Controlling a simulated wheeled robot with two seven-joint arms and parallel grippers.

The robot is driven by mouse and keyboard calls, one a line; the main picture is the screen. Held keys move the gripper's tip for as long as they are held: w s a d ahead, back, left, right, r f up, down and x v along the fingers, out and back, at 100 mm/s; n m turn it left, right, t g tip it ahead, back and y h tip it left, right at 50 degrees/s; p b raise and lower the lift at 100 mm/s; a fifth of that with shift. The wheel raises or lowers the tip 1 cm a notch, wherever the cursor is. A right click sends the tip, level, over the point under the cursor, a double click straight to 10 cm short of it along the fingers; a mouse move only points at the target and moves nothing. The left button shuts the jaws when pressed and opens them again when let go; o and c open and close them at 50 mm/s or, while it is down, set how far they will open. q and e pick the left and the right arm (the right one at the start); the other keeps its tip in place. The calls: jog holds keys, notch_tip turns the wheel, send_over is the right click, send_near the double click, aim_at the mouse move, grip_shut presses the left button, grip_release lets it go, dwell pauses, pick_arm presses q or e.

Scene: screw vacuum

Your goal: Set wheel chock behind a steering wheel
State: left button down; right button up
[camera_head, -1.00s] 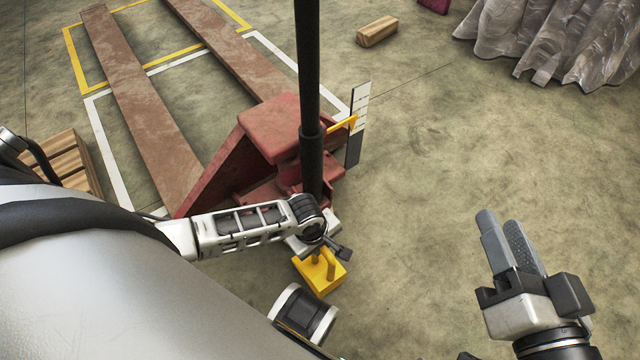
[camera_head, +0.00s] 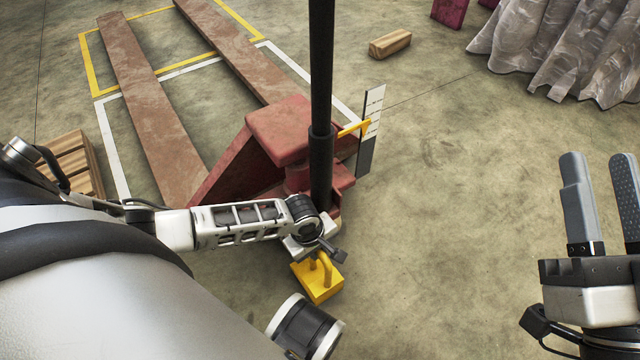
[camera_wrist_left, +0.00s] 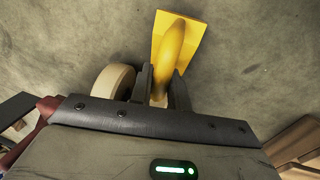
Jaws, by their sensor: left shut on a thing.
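The yellow wheel chock (camera_head: 317,281) is on or just above the floor by the red pallet jack (camera_head: 280,130), at its handle end. My left gripper (camera_head: 316,247) is shut on the chock's handle; the left wrist view shows the chock (camera_wrist_left: 190,38) beyond the fingers (camera_wrist_left: 163,88). A cream steering wheel (camera_wrist_left: 112,80) shows there just left of the fingers, beside the chock; whether they touch is unclear. The head view hides the wheel behind the jack body and my arm. My right gripper (camera_head: 598,168) is open and empty at the right.
The jack's black handle (camera_head: 320,80) rises beside my left wrist. A striped upright board (camera_head: 370,130) stands right of the jack. A wooden block (camera_head: 390,44) lies farther back, and a wooden pallet (camera_head: 72,160) is at the left. Open floor lies between the jack and my right gripper.

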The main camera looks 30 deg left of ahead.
pick_arm(q)
jog(key=shift+w+f, duration=0.15)
pick_arm(e)
jog(key=shift+s+r+n+y, duration=0.15)
jog(key=shift+r+n+y, duration=0.35)
jog(key=shift+r+n, duration=0.1)
pick_arm(q)
jog(key=shift+f, duration=0.15)
jog(key=c, duration=1.3)
grip_release()
jog(key=shift+f, duration=0.1)
jog(key=shift+r, duration=0.3)
jog(key=r+p, duration=0.2)
jog(key=r, duration=0.1)
jog(key=s+r+p, duration=0.1)
jog(key=r+p, duration=0.2)
jog(key=r, duration=0.1)
jog(key=s+a+r+p, duration=0.1)
jog(key=r+p, duration=0.1)
jog(key=r, duration=0.2)
jog(key=shift+s+r, duration=0.25)
pick_arm(e)
notch_tip(320, 180, down, 9)
jog(key=s+m+g+h, duration=0.2)
jog(key=m+g+h, duration=0.3)
jog(key=m, duration=0.1)
jog(key=shift+a+f, duration=0.2)
